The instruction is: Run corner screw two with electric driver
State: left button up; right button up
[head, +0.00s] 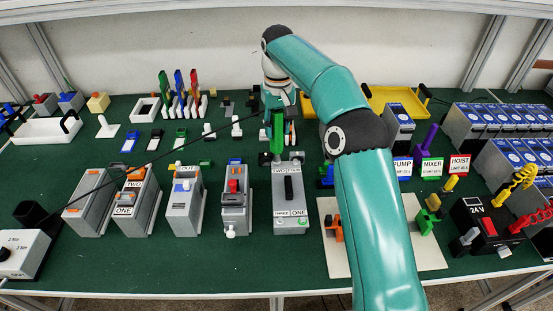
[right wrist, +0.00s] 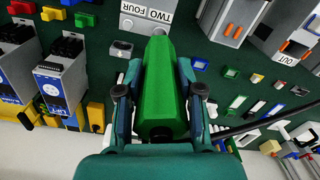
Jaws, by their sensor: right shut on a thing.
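My right gripper (head: 277,122) is shut on the green electric driver (head: 277,138). The driver stands over the far edge of the grey soft starter (head: 291,190), whose top carries number labels and a black bar. In the right wrist view, my right gripper (right wrist: 159,92) has a finger on each side of the green driver (right wrist: 162,75). Its far end overlaps the soft starter (right wrist: 126,28), beside the TWO FOUR label. I cannot tell whether the bit touches a screw; the driver body hides the bit and the screw. My left gripper is out of view.
Several grey devices (head: 184,200) stand in a row to the left. A white board (head: 335,262) lies to the right, partly under my arm. A black cord (head: 150,160) crosses the green table. A 24 V box (head: 484,225) stands at right. Bare table lies in front.

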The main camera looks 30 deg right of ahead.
aim_at(277, 111)
jog(key=shift+f, duration=0.2)
dwell(0.6)
dwell(1.1)
jog(key=shift+a+f+p, duration=0.1)
jog(key=shift+f+p, duration=0.15)
jog(key=shift+p, duration=0.35)
dwell(0.7)
jog(key=shift+s+p, duration=0.1)
jog(key=shift+p, duration=0.25)
dwell(0.4)
jog(key=shift+r+p, duration=1.15)
jog(key=shift+r, duration=1.45)
